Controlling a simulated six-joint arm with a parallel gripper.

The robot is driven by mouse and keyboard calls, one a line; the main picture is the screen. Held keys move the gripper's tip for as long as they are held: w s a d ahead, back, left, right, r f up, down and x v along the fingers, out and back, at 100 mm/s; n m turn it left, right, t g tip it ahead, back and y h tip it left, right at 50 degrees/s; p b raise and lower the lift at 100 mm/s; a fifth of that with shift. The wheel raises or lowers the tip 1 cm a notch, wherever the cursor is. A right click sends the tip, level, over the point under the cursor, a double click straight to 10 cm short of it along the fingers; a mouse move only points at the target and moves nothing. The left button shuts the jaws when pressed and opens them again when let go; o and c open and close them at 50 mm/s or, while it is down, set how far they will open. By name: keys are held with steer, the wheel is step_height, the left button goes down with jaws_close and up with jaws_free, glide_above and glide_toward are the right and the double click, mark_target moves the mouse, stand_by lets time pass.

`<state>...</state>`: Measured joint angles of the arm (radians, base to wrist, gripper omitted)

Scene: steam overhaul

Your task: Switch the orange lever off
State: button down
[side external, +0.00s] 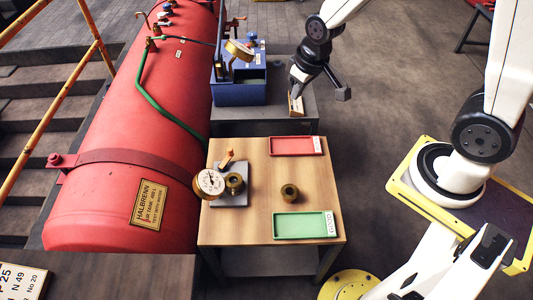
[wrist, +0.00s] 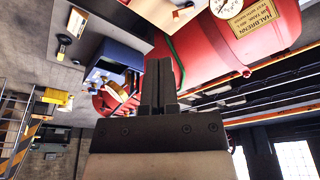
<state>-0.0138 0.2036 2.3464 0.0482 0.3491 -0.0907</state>
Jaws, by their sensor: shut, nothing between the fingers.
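The orange lever (side external: 227,158) stands up at a tilt behind a white-faced dial gauge (side external: 209,183), on a small grey plate (side external: 232,199) at the table's left edge. My gripper (side external: 298,90) is beyond the table's far edge, above the grey stand, well apart from the lever to its upper right. In the wrist view, my gripper's fingers (wrist: 160,85) are together with nothing between them.
A red tank (side external: 130,120) lies along the left. A blue box (side external: 238,92) with a brass gauge (side external: 240,50) stands behind the table.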

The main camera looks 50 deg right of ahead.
steer(key=w+a+f, duration=0.1)
steer(key=w+f, duration=0.2)
steer(key=w, duration=0.5)
steer(key=n+y, duration=0.1)
steer(key=n, duration=0.3)
glide_above(226, 158)
steer(key=w+d, duration=0.2)
step_height(226, 158, down, 21)
steer(key=shift+w+a+f+t, duration=0.3)
steer(key=shift+a+f, duration=0.05)
steer(key=shift+f, duration=0.25)
steer(key=shift+f, duration=0.1)
steer(key=shift+x, duration=4.7)
steer(key=shift+w+a+f, duration=0.1)
steer(key=shift+a+f, duration=0.05)
steer(key=shift+f, duration=0.05)
steer(key=shift+s, duration=0.25)
steer(key=shift+s+d, duration=0.4)
steer(key=shift+s, duration=0.35)
steer(key=shift+s+d, duration=0.4)
steer(key=shift+s, duration=0.35)
